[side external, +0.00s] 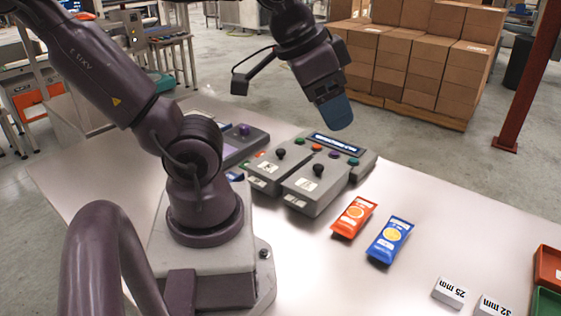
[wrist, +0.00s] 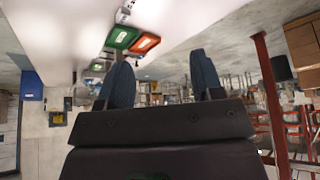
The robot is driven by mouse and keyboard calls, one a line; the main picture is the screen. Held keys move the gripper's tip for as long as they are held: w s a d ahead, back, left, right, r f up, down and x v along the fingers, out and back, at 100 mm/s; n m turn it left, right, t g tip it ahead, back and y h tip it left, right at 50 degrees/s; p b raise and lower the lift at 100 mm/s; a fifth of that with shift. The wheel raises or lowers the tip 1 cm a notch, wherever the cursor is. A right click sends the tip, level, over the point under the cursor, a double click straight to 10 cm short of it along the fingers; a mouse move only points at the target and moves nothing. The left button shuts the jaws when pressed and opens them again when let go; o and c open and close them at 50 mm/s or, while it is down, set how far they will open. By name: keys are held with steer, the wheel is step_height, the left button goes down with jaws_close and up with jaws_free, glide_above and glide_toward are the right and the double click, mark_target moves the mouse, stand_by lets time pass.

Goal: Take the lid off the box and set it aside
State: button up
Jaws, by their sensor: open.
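Two grey boxes with black knobs on top stand side by side on the table in the side external view, a left one (side external: 266,175) and a right one (side external: 308,188). Both carry white labels; I cannot tell which is the task's box, and no separate lid shows. My gripper (side external: 335,112), with blue fingers, hangs above and behind them, apart from everything. In the wrist view my gripper (wrist: 160,75) has its two fingers apart with nothing between them. The boxes are not clearly seen in the wrist view.
A grey console with a display (side external: 355,162) stands just behind the boxes, and a purple-knobbed unit (side external: 240,150) at left. An orange packet (side external: 353,217) and blue packet (side external: 390,241) lie right. Red (side external: 549,266) and green trays (side external: 548,302) are at the right edge.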

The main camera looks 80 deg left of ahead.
steer(key=w+a+f+n+g, duration=0.1)
steer(key=a+f+n+g, duration=0.1)
steer(key=a+f+n, duration=0.35)
steer(key=w+a+f+n+g, duration=0.2)
steer(key=a+n, duration=0.1)
steer(key=a, duration=0.6)
steer(key=n+g, duration=0.1)
steer(key=n, duration=0.8)
glide_toward(281, 150)
steer(key=f, duration=0.5)
steer(key=shift+w, duration=0.3)
steer(key=shift+s+a+f, duration=0.1)
steer(key=shift+f, duration=1.2)
steer(key=shift+s+f, duration=0.1)
steer(key=shift+f, duration=1.25)
steer(key=c, duration=1)
steer(key=shift+r, duration=0.1)
